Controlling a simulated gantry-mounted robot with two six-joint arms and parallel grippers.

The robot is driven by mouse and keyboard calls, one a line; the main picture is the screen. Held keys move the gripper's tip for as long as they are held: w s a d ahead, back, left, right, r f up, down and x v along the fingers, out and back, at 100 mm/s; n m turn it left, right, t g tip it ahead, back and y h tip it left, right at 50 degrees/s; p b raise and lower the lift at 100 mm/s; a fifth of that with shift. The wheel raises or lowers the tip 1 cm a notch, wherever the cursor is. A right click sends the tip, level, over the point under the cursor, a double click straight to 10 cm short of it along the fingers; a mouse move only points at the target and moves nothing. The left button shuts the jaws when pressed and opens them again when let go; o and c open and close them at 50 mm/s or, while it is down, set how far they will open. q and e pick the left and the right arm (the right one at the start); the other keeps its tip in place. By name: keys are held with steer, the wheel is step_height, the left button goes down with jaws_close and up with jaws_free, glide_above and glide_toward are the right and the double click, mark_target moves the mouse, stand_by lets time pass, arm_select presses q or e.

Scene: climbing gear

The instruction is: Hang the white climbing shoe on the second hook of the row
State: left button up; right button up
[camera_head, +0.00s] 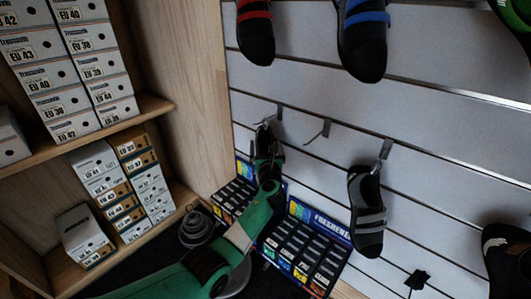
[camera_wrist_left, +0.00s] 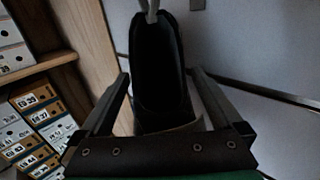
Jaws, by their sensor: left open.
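My left gripper (camera_head: 266,150) is at the leftmost hook (camera_head: 279,112) of the lower row on the slatted wall. Its jaws are open, with one finger on each side of a shoe (camera_wrist_left: 160,70) hanging from a hook in the left wrist view. That shoe shows a dark opening and a small pale patch low down; I cannot tell whether it is the white one. The second hook (camera_head: 322,131) is bare. A grey and black shoe (camera_head: 367,212) hangs on the third hook (camera_head: 384,151). My right gripper is not in view.
Shoes with red (camera_head: 256,35) and blue (camera_head: 364,40) straps hang above. A dark shoe (camera_head: 508,258) is at the lower right. Freshener display boxes (camera_head: 305,247) stand below the hooks. A wooden shelf (camera_head: 150,108) with shoe boxes is on the left. Wall around the second hook is clear.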

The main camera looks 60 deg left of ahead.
mark_target(258, 144)
arm_select(q)
steer(key=shift+a, duration=0.15)
steer(key=shift+r, duration=0.1)
steer(key=c, duration=1.4)
steer(key=shift+s+r+p, duration=0.15)
steer(key=shift+r+p, duration=0.5)
steer(key=shift+p, duration=0.55)
steer(key=shift+c, duration=0.2)
steer(key=shift+s+r, duration=0.1)
steer(key=s+p, duration=0.1)
steer(key=p, duration=0.1)
steer(key=s+d+p, duration=0.1)
steer(key=p, duration=0.1)
steer(key=shift+s+d+r+p, duration=0.1)
steer(key=shift+s+p, duration=0.05)
steer(key=shift+p, duration=0.15)
steer(key=shift+s+d+p, duration=0.1)
steer(key=shift+s+p, duration=0.2)
steer(key=shift+p, duration=0.1)
steer(key=shift+s+d, duration=0.1)
steer(key=shift+s, duration=0.05)
